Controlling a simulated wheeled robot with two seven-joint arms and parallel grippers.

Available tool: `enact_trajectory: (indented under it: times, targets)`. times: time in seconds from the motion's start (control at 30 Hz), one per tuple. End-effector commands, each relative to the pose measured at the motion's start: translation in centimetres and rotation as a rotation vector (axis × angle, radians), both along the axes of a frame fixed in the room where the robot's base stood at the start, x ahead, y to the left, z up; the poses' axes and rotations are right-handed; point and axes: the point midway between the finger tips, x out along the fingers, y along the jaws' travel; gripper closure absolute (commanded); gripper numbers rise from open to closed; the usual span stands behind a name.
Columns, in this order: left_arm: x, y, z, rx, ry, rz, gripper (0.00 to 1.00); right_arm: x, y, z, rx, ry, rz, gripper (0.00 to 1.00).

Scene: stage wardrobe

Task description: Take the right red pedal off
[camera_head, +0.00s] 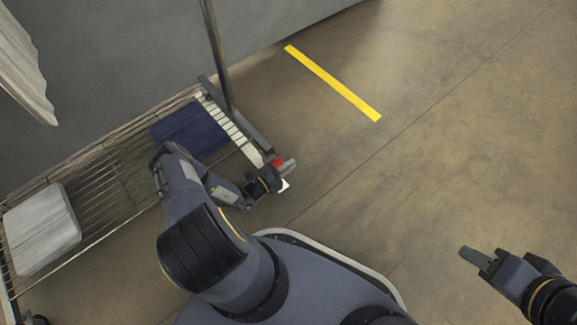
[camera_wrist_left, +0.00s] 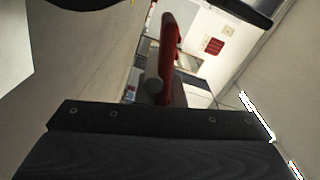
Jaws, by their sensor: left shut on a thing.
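The red pedal (camera_head: 278,162) is at the right end of the low rack, near the foot of its upright post, and is partly hidden by my left gripper. My left gripper (camera_head: 285,169) is at that pedal and shut on it. In the left wrist view the red pedal (camera_wrist_left: 168,50) stands up beyond the dark edge of the gripper body, with a small grey round part beside its lower end. How it joins the rack is hidden. My right gripper (camera_head: 477,257) is over open floor at the lower right, away from the rack; its finger gap is not clear.
The wire-shelf rack (camera_head: 115,175) holds a dark blue folded cloth (camera_head: 190,130) and a light grey cushion-like item (camera_head: 42,230). A metal post (camera_head: 216,55) rises at its right end. White fabric (camera_head: 22,65) hangs upper left. Floor right of a yellow strip (camera_head: 332,83) is clear.

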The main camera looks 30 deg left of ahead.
Motion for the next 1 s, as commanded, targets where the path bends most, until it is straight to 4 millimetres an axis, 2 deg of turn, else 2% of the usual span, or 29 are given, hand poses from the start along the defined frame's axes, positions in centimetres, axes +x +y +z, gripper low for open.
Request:
enact_trajectory:
  times: [0.07, 0.1, 0.23, 0.57, 1.0]
  targets:
    - [-0.1, 0.0, 0.0, -0.002, 0.002, 0.001, 1.00, 0.0, 0.0, 0.0, 0.000, 0.000, 0.000, 0.64]
    - [-0.1, 0.0, 0.0, -0.002, 0.002, 0.001, 0.88, 0.0, 0.0, 0.0, 0.000, 0.000, 0.000, 0.64]
    - [0.0, 0.0, 0.0, -0.002, 0.001, 0.001, 0.71, 0.0, 0.0, 0.0, 0.000, 0.000, 0.000, 0.64]
    - [-0.3, 0.1, 0.0, 0.000, 0.002, 0.002, 0.70, 0.0, 0.0, 0.1, 0.000, 0.000, 0.000, 0.64]
    - [-6.3, 2.7, 0.1, -0.001, 0.002, 0.003, 0.70, 0.0, 0.0, 1.9, 0.000, 0.000, 0.000, 0.64]
